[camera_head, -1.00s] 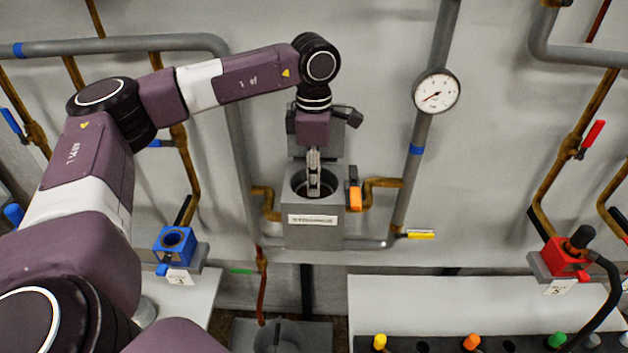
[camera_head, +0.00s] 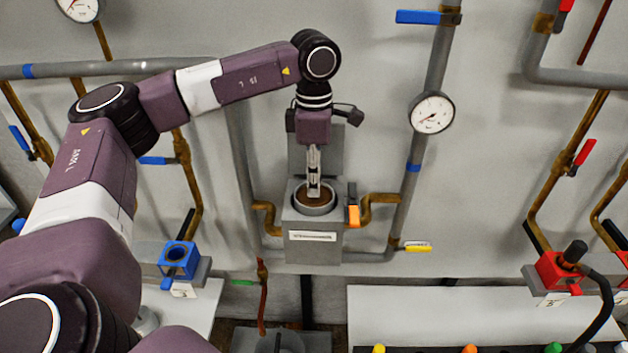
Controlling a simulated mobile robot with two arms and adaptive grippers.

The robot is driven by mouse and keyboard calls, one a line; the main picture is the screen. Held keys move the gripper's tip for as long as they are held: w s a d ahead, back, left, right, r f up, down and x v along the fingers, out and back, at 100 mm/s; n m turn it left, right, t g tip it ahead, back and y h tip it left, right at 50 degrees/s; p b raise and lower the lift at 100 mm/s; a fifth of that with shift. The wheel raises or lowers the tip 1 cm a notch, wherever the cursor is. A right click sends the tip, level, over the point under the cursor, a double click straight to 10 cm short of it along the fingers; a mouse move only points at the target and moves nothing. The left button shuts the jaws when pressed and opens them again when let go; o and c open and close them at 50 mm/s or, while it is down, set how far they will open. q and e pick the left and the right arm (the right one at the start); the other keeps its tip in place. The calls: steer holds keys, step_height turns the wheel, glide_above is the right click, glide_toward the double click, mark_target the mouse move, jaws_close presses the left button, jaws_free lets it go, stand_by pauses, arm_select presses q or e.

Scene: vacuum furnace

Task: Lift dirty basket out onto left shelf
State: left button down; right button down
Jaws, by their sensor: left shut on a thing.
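The grey strainer housing (camera_head: 313,240) stands against the wall in the middle, with its lid swung up behind. The dirty basket (camera_head: 314,203) shows as a round light rim with brown matter inside, at the housing's open mouth. Its lower part is hidden in the housing. My left gripper (camera_head: 314,190) points straight down from above and is shut on the basket. The left shelf (camera_head: 205,303) is a white surface at the lower left, partly hidden by my left arm. My right gripper is not in view.
A blue square holder (camera_head: 180,259) stands at the back of the left shelf. An orange-handled clamp (camera_head: 353,215) and brass pipes flank the housing. A pressure gauge (camera_head: 432,112) hangs at right. A red block (camera_head: 558,270) sits farther right on the wall.

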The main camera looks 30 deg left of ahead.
arm_select(q)
steer(key=shift+r+p, duration=3.3)
steer(key=shift+r, duration=1.75)
